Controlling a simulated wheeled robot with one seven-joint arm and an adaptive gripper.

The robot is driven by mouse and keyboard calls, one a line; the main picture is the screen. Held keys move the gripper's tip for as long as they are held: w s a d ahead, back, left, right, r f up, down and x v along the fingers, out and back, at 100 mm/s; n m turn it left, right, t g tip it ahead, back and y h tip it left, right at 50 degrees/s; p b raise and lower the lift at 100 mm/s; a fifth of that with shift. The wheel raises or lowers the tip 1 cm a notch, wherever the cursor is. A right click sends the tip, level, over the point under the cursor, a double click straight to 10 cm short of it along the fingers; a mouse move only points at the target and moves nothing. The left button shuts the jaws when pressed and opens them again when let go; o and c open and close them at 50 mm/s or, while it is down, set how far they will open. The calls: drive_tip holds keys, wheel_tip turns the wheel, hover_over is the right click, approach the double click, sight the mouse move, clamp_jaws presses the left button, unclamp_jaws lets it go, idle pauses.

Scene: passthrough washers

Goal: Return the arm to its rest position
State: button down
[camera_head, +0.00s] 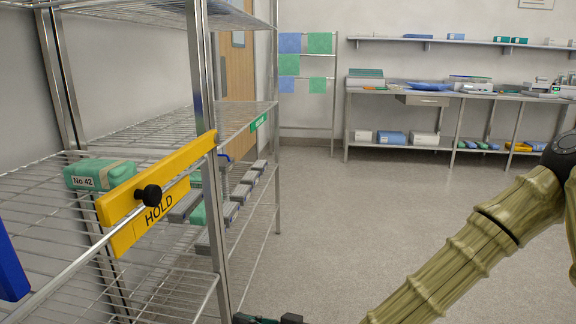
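My arm (475,245) enters from the right edge and slopes down to the bottom edge of the head view. It stays to the right of the wire shelving, with floor showing between them. A small dark green and black part (268,319) at the bottom edge, near the foot of the front post, may be my gripper. It is mostly cut off, and its fingers do not show. I cannot tell whether it holds anything.
A wire shelving rack (208,130) fills the left, with a yellow HOLD bar (155,195) across its front and a green package (98,174) labelled No 42. A steel bench (400,92) stands along the back wall. The grey floor (330,215) between is clear.

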drive_tip(key=s+d+f+m+g+h, duration=0.1)
drive_tip(key=s+d+f+m+h, duration=0.2)
drive_tip(key=f, duration=0.6)
drive_tip(key=s+d+f+g+h, duration=0.1)
drive_tip(key=s+d+f+h, duration=0.2)
drive_tip(key=f, duration=0.5)
drive_tip(key=s+d+f+m+g+h, duration=0.1)
drive_tip(key=s+d+f+m, duration=0.15)
drive_tip(key=d+f, duration=0.45)
drive_tip(key=s+d+f+m+g+h, duration=0.15)
drive_tip(key=s+d+f+h, duration=0.25)
drive_tip(key=s+d+f, duration=0.5)
drive_tip(key=s+d+f+m+g+h, duration=0.15)
drive_tip(key=s+d+f+h, duration=0.25)
drive_tip(key=s+d+f, duration=0.45)
wheel_tip(320, 180, up, 29)
drive_tip(key=w+d+p, duration=0.1)
drive_tip(key=w+p, duration=0.1)
drive_tip(key=p, duration=2.4)
drive_tip(key=shift+r, duration=0.2)
